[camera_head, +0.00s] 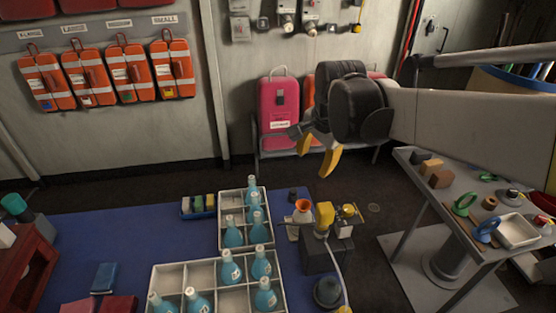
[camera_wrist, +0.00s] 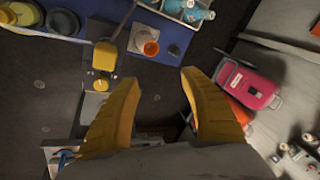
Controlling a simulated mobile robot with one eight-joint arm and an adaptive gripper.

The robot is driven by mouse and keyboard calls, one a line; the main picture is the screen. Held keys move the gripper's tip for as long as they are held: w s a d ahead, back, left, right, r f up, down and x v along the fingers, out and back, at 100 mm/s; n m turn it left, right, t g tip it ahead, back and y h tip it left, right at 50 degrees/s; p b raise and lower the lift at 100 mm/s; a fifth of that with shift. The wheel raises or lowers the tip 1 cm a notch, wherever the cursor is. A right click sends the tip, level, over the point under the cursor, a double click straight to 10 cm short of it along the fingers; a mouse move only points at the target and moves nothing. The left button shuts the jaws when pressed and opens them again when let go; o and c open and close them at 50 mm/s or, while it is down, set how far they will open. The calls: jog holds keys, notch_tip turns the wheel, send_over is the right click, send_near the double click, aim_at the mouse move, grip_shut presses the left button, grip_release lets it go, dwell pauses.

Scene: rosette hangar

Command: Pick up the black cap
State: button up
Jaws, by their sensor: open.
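My gripper (camera_head: 317,155) hangs in the air in front of the wall, its yellow fingers apart and empty. In the wrist view its fingertips (camera_wrist: 160,82) are wide apart with only dark floor between them. I cannot pick out the black cap with certainty. A small dark object (camera_head: 293,195) stands on the blue surface, just right of the bottle crate and behind the orange funnel; it may be the cap. It also seems to show as a dark spot in the wrist view (camera_wrist: 173,50). My gripper is well above it, not touching it.
Crates with teal bottles (camera_head: 221,212) stand on the blue table (camera_head: 120,235). A device with an orange funnel (camera_head: 303,206) and yellow parts (camera_head: 325,215) stands at its right edge. A grey table (camera_head: 410,168) with tools is at right. A pink case (camera_head: 280,112) is behind.

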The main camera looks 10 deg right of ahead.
jog(key=w+f+m+g, duration=0.1)
jog(key=w+f+m, duration=0.25)
jog(key=w, duration=0.35)
jog(key=m+g+p, duration=0.3)
jog(key=m, duration=0.8)
send_over(293, 190)
notch_tip(293, 190, down, 16)
jog(key=shift+w+f+m, duration=0.15)
jog(key=shift+f+m, duration=0.2)
jog(key=shift+f, duration=0.25)
notch_tip(293, 190, down, 10)
jog(key=b, duration=0.4)
jog(key=shift+d+b, duration=0.1)
jog(key=shift+b, duration=0.3)
jog(key=shift+r, duration=0.1)
jog(key=c, duration=1)
